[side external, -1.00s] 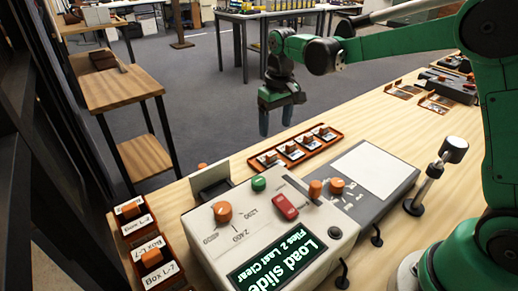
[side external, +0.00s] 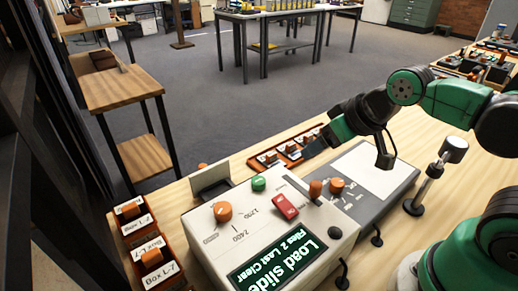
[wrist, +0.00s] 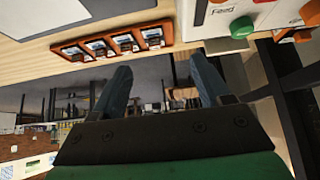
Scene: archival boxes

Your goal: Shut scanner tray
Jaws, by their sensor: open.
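The beige scanner (side external: 235,190) stands on the wooden bench, its screen (side external: 278,262) reading "Load slide". A grey tray-like part (side external: 211,184) sticks out at its back left; a grey part, probably the same one, shows at the scanner's edge in the wrist view (wrist: 226,46). My gripper (side external: 309,152) is above the bench behind the scanner, right of the grey part. In the wrist view its two blue-grey fingers (wrist: 160,78) are spread with nothing between them. In the side view the fingers are partly hard to make out.
The scanner carries a green button (side external: 259,184), an orange knob (side external: 222,211) and a red switch (side external: 286,207). A row of slide holders (side external: 270,160) lies behind it. A lamp-like post (side external: 435,172) stands at right. Labelled boxes (side external: 152,262) stand at left.

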